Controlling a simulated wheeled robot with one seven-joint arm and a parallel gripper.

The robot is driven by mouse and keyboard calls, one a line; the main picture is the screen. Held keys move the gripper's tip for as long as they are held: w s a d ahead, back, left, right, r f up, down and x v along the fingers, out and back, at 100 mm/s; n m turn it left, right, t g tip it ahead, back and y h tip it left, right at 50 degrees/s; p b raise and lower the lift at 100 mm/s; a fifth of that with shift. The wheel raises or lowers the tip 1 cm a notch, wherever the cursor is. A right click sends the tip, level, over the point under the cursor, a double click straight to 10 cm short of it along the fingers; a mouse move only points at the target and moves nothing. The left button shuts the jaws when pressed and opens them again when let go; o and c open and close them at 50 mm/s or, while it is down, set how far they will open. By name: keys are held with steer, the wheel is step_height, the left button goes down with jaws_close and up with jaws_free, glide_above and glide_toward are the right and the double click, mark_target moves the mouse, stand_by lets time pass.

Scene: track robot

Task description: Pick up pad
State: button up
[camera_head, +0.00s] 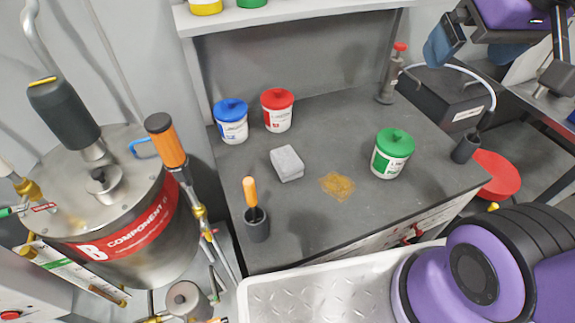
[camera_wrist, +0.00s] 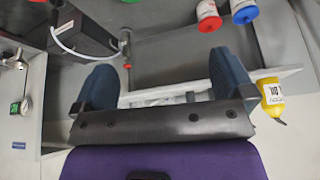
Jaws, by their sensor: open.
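The pad (camera_head: 287,163) is a small light grey block lying flat on the dark grey worktop (camera_head: 325,225), between the lidded tubs and an orange-handled tool. It stands clear of things around it. My gripper (camera_wrist: 163,78) shows in the wrist view with two blue fingers spread wide and nothing between them. In the head view one blue finger (camera_head: 443,46) shows at the upper right, high and well to the right of the pad. I do not make out the pad in the wrist view.
A blue-lidded tub (camera_head: 231,121) and a red-lidded tub (camera_head: 277,110) stand behind the pad. A green-lidded tub (camera_head: 392,154) stands to the right, beyond a yellow-brown spill (camera_head: 337,185). The orange-handled tool (camera_head: 250,192) stands upright in a dark cup (camera_head: 257,225). A shelf (camera_head: 290,14) overhangs the back.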

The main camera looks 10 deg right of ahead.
steer(key=w, duration=0.1)
steer(key=n+g, duration=0.3)
steer(key=g, duration=0.2)
glide_above(289, 163)
steer(key=f, duration=3.1)
steer(key=shift+d+f, duration=0.1)
steer(key=shift+d, duration=0.15)
steer(key=shift+a+f, duration=0.15)
steer(key=shift+f, duration=5.55)
steer(key=c, duration=1.5)
